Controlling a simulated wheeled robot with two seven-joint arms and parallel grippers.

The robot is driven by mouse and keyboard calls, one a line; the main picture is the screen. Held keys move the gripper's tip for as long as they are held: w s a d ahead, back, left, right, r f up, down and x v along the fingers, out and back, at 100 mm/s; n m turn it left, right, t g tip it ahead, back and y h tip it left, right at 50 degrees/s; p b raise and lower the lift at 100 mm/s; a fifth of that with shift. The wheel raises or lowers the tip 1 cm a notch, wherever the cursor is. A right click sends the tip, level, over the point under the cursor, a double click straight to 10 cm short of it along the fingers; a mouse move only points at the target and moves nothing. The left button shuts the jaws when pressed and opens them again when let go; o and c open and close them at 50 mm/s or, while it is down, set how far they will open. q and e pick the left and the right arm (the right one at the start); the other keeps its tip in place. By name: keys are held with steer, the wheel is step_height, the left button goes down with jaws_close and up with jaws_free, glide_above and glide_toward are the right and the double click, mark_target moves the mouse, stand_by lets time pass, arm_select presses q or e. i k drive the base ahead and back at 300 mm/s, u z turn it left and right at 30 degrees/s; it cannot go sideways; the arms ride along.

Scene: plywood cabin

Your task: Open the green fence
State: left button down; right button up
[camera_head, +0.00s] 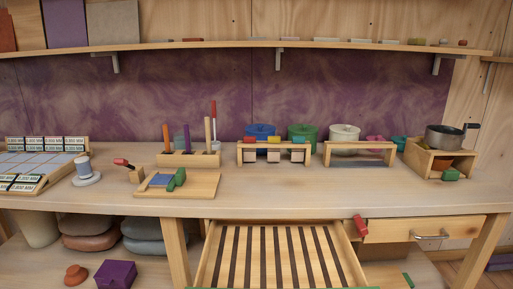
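I cannot make out anything that is clearly a green fence. A thin green edge (290,287) runs along the bottom of the picture, at the front of the pulled-out slatted drawer (208,262). Most of it is cut off by the frame. A small green piece (176,180) stands on a little wooden board (196,187) with a blue-grey panel, left of centre on the bench. Neither of my grippers shows in the head view.
The wooden bench (290,198) has a clear front strip. At its back stand a peg rack (190,160), a rack of coloured blocks (273,152), coloured pots (303,132) and a pan (444,137). A closed drawer (390,230) sits right of the open one; a red piece (360,225) is between them.

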mark_target(181, 175)
steer(key=u, duration=0.5)
steer(key=k, duration=0.6)
steer(key=u, duration=1.1)
steer(key=i, duration=1.8)
steer(key=z, duration=0.95)
steer(key=i, duration=0.3)
steer(key=z, duration=0.2)
